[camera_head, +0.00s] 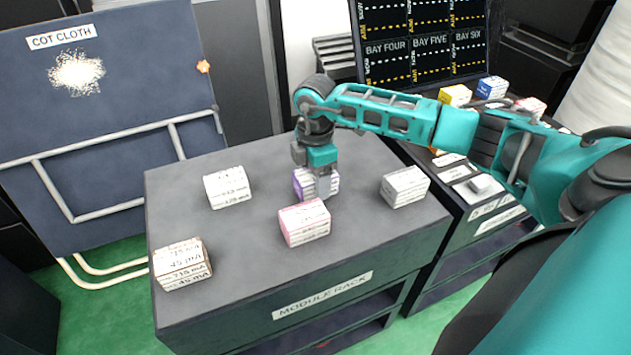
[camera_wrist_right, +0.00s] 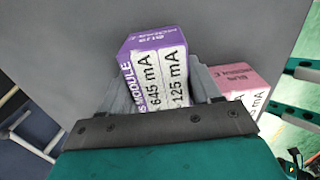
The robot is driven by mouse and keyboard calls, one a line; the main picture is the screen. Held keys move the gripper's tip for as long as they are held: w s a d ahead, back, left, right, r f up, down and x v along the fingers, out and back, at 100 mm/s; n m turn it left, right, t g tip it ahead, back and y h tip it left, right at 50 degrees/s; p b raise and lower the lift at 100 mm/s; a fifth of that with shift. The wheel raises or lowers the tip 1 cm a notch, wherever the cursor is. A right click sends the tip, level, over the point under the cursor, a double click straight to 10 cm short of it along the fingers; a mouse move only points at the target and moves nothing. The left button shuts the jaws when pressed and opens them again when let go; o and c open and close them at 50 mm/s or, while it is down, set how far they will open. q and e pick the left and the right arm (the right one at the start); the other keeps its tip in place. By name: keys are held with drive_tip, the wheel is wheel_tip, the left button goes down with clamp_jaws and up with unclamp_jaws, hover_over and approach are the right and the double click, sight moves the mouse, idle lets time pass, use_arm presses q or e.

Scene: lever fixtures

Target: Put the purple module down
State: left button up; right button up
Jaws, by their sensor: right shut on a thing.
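The purple module (camera_head: 303,184) is a small block with a purple side and white labelled faces, at the middle of the module rack top (camera_head: 255,250). My right gripper (camera_head: 318,186) points down over it and is shut on it. In the right wrist view the purple module (camera_wrist_right: 155,72) sits between the two grey fingers (camera_wrist_right: 158,100), with "645 mA" and "125 mA" on its labels. I cannot tell whether its underside touches the rack top. My left gripper is not in view.
A pink module (camera_head: 304,223) stands close in front of the purple one. White modules stand at left (camera_head: 228,187) and right (camera_head: 405,186), and a brownish-edged one (camera_head: 182,264) at front left. A bay board (camera_head: 420,40) stands behind. The rack's front middle is clear.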

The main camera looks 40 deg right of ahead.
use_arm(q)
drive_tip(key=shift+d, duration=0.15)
use_arm(e)
drive_tip(key=shift+f, duration=0.15)
drive_tip(key=shift+f, duration=0.1)
drive_tip(key=o, duration=0.7)
drive_tip(key=shift+f, duration=0.1)
drive_tip(key=o, duration=0.4)
drive_tip(key=shift+o, duration=0.2)
use_arm(q)
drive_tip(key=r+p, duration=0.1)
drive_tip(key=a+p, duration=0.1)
drive_tip(key=p, duration=0.1)
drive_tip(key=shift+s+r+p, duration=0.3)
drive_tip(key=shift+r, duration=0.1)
use_arm(e)
wheel_tip(320, 180, up, 12)
drive_tip(key=shift+r, duration=0.25)
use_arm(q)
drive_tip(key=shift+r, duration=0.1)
